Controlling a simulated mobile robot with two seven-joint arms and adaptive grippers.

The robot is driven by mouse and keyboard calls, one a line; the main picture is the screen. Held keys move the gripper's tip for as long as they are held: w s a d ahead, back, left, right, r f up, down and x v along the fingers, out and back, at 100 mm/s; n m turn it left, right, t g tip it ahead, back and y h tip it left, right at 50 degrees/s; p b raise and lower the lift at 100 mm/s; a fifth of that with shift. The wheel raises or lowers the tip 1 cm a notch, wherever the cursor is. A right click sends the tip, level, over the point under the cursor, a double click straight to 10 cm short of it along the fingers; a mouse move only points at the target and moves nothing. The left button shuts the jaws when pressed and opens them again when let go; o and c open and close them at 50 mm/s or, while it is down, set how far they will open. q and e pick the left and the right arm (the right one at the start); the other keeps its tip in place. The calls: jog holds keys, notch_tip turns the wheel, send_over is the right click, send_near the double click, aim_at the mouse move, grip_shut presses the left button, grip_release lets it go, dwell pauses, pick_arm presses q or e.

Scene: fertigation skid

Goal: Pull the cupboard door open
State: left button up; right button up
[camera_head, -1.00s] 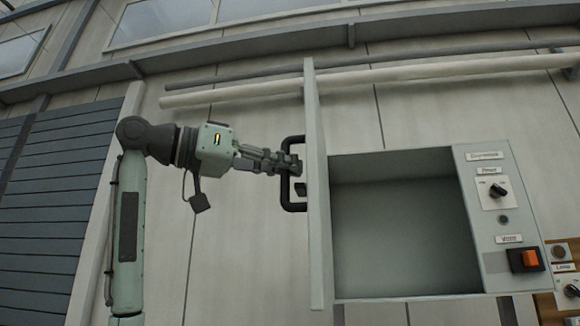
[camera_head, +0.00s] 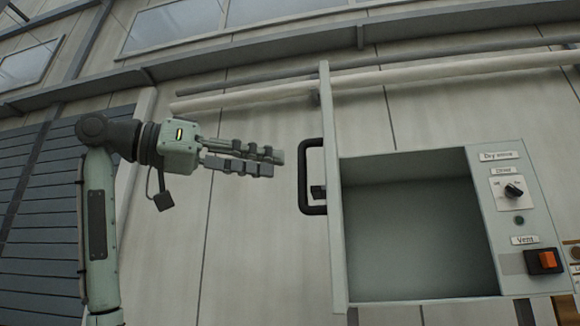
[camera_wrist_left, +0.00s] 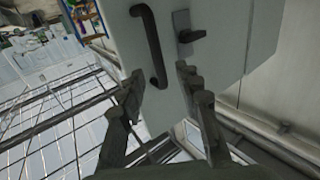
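The cupboard door (camera_head: 333,200) stands open, seen nearly edge-on at the left side of the cupboard (camera_head: 415,220), whose inside looks empty. A black bar handle (camera_head: 306,177) is on the door's outer face. My left gripper (camera_head: 280,162) is a short way left of the handle, apart from it, with nothing between its fingers. In the left wrist view, the fingers (camera_wrist_left: 158,90) are spread, with the door (camera_wrist_left: 115,30), the handle (camera_wrist_left: 152,45) and a dark latch (camera_wrist_left: 188,34) beyond them. My right gripper is not in view.
A control panel (camera_head: 508,230) with a rotary knob (camera_head: 514,190) and an orange switch (camera_head: 546,260) is right of the cupboard opening. Pipes (camera_head: 250,94) run along the wall behind. The space left of the handle is clear apart from my left arm.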

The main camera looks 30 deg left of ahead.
pick_arm(q)
jog(key=shift+v, duration=2.6)
jog(key=shift+f, duration=0.1)
